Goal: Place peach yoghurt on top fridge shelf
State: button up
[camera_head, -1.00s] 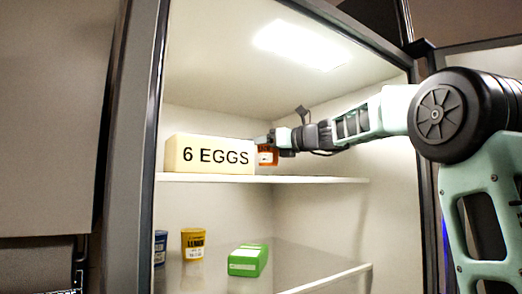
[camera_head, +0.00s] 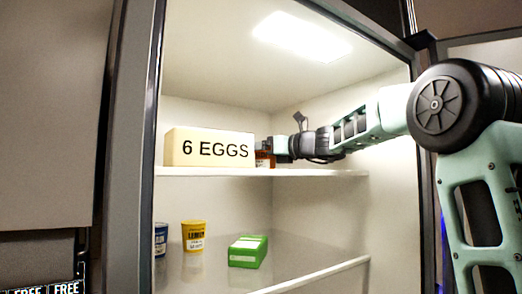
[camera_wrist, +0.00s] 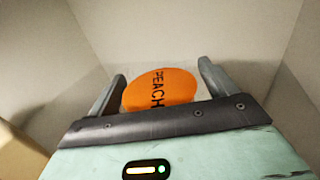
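The peach yoghurt is a small pot with an orange lid marked PEACH (camera_wrist: 160,90). It sits between the two fingers of my gripper (camera_wrist: 161,72), which close in on its sides. In the head view the orange-brown pot (camera_head: 264,159) is at the top shelf (camera_head: 300,172), just right of the egg box. Its base is level with the shelf surface or very near it; exact contact is hard to tell. My gripper (camera_head: 272,152) reaches in from the right and partly hides the pot.
A cream box marked 6 EGGS (camera_head: 210,148) stands close left of the pot. On the lower shelf are a yellow lemon pot (camera_head: 194,236), a blue pot (camera_head: 160,240) and a green box (camera_head: 248,251). The top shelf is clear right of my gripper.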

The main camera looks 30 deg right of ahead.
jog(key=shift+r, duration=0.1)
jog(key=b+v, duration=0.4)
jog(key=v, duration=0.7)
jog(key=shift+s+d, duration=0.2)
jog(key=shift+s, duration=0.25)
